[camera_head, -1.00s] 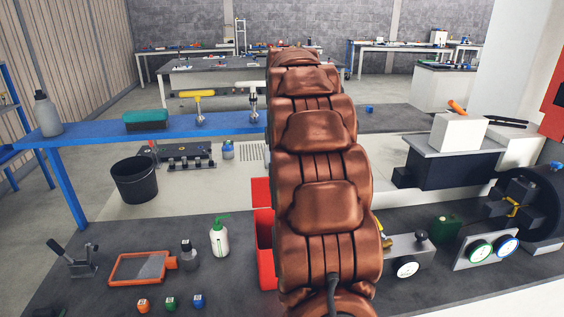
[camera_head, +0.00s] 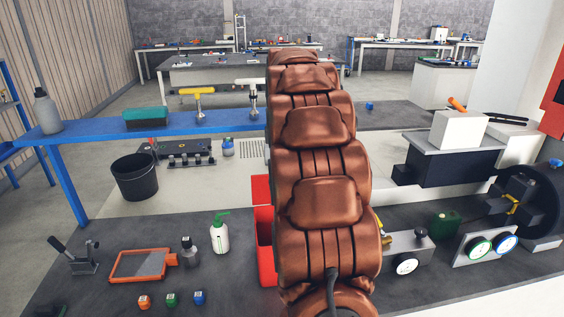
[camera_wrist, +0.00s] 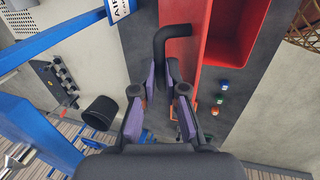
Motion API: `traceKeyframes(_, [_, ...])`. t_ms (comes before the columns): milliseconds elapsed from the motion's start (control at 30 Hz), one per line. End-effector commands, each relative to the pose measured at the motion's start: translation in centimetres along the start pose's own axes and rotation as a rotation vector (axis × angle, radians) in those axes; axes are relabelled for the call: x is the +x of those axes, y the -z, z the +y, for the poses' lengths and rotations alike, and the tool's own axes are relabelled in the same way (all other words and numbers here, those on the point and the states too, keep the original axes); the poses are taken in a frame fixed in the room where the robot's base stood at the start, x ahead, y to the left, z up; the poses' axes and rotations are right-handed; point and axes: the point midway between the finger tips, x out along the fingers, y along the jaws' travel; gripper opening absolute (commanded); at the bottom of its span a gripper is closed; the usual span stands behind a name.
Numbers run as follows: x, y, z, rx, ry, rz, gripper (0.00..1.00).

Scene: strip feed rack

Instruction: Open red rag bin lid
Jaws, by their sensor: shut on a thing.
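The red rag bin (camera_head: 265,262) stands on the dark bench in the head view, partly hidden by my brown arm. Its red lid (camera_head: 260,189) shows as a raised panel behind the bin. In the wrist view the bin (camera_wrist: 232,45) is open at the top and I see into its red inside. The lid (camera_wrist: 181,52) lies beside the opening, with a black curved handle (camera_wrist: 172,33) on it. My gripper (camera_wrist: 173,80) is shut on the handle, whose lower end passes between the purple-padded fingers. The exact contact is partly hidden by the fingers.
A white bottle with a green top (camera_head: 219,236) and an orange-framed tray (camera_head: 140,265) stand left of the bin. Small coloured cubes (camera_head: 171,299) lie near the front. A gauge block (camera_head: 407,255) is right of my arm. A blue shelf (camera_head: 90,134) spans the left.

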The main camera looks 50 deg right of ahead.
Motion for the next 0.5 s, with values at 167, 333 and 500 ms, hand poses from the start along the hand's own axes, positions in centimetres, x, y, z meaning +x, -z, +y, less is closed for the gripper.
traceKeyframes(167, [0.0,0.0,0.0,0.000,-0.001,0.000,0.00])
traceKeyframes(333, [0.1,0.1,0.3,-0.002,-0.001,0.000,0.00])
traceKeyframes(500, [0.2,0.1,1.6,-0.003,-0.006,0.002,0.00])
